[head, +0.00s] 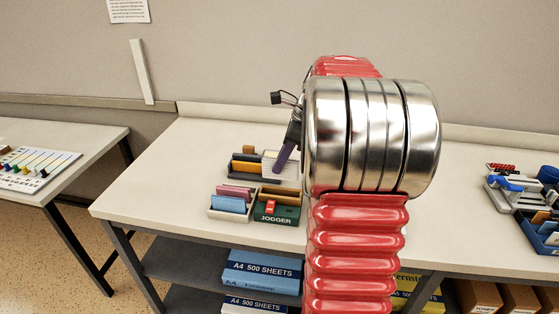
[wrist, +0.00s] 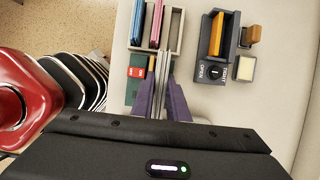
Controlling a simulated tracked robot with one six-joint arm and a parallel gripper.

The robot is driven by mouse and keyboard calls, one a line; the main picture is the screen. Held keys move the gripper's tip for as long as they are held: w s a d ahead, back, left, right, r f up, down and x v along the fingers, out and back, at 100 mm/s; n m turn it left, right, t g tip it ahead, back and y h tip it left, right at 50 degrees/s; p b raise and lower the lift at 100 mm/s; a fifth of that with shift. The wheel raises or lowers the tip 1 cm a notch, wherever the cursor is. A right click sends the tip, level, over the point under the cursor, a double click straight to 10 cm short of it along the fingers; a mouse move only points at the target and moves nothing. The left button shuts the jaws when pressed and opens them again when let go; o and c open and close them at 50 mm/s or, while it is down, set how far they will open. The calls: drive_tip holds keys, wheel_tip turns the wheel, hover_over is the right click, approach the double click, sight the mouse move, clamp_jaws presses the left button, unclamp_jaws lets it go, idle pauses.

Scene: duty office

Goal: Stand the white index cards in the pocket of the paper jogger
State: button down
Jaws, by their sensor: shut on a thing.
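My gripper (wrist: 164,92) is shut on the white index cards (wrist: 160,75), which show edge-on between its two purple fingers in the wrist view. In the head view the cards (head: 286,170) are a pale upright panel below the purple finger, just behind and above the paper jogger. The paper jogger (head: 274,214) is a green box with a red mark and a brownish pocket. In the wrist view the jogger (wrist: 133,90) is partly hidden by the cards and fingers. I cannot tell how high the cards are above the pocket.
A pale grey rack (head: 216,213) holding blue cards (head: 229,204) and pink cards (head: 236,192) stands left of the jogger. Behind is a dark holder (wrist: 214,73) with an orange card (wrist: 216,34), beside a brown block (wrist: 253,35) and a cream block (wrist: 245,68). The table's left is clear.

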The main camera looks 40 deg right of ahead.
sight(282, 178)
drive_tip(key=shift+f, duration=4.1)
drive_tip(key=c, duration=1.9)
unclamp_jaws()
drive_tip(key=shift+o, duration=1.3)
drive_tip(key=shift+r, duration=4.5)
